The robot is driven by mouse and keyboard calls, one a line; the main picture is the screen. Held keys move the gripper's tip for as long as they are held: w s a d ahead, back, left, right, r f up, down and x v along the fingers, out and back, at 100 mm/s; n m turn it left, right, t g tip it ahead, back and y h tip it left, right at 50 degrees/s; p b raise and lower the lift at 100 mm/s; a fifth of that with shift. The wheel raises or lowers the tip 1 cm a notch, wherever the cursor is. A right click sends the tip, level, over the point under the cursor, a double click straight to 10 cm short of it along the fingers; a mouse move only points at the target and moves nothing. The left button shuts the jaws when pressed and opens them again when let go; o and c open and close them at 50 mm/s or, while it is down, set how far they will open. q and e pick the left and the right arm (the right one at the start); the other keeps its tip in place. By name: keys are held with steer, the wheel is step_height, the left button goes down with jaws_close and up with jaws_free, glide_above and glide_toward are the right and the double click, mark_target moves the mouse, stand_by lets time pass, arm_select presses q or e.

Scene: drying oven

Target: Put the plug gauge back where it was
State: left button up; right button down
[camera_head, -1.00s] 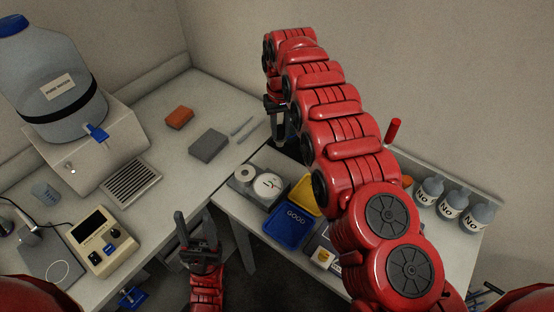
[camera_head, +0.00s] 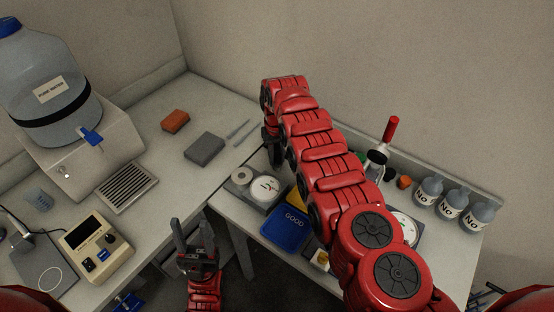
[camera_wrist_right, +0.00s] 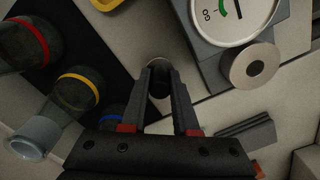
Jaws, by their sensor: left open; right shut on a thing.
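In the right wrist view, my right gripper (camera_wrist_right: 158,103) is shut on a short dark cylinder with a pale rim, which looks like the plug gauge (camera_wrist_right: 158,80). It is beside the grey gauge block, whose pale ring (camera_wrist_right: 254,67) and white dial (camera_wrist_right: 226,14) marked GO are at the upper right. In the head view, my right gripper (camera_head: 272,152) is mostly hidden by my arm, and the plug gauge cannot be made out. The grey gauge block (camera_head: 234,189) stands just left of it on the right table. My left gripper (camera_head: 193,238) is open and empty in front of the tables.
A blue GOOD bin (camera_head: 287,230) and a yellow bin (camera_head: 296,199) are beside the gauge block. Banded flasks (camera_wrist_right: 75,88) stand near the right gripper. A grey slab (camera_head: 204,149) and an orange block (camera_head: 175,121) lie on the left table. White-labelled bottles (camera_head: 453,204) stand at right.

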steer(key=shift+r, duration=0.1)
steer(key=shift+f, duration=0.2)
steer(key=c, duration=0.7)
jaws_free()
steer(key=shift+r, duration=0.1)
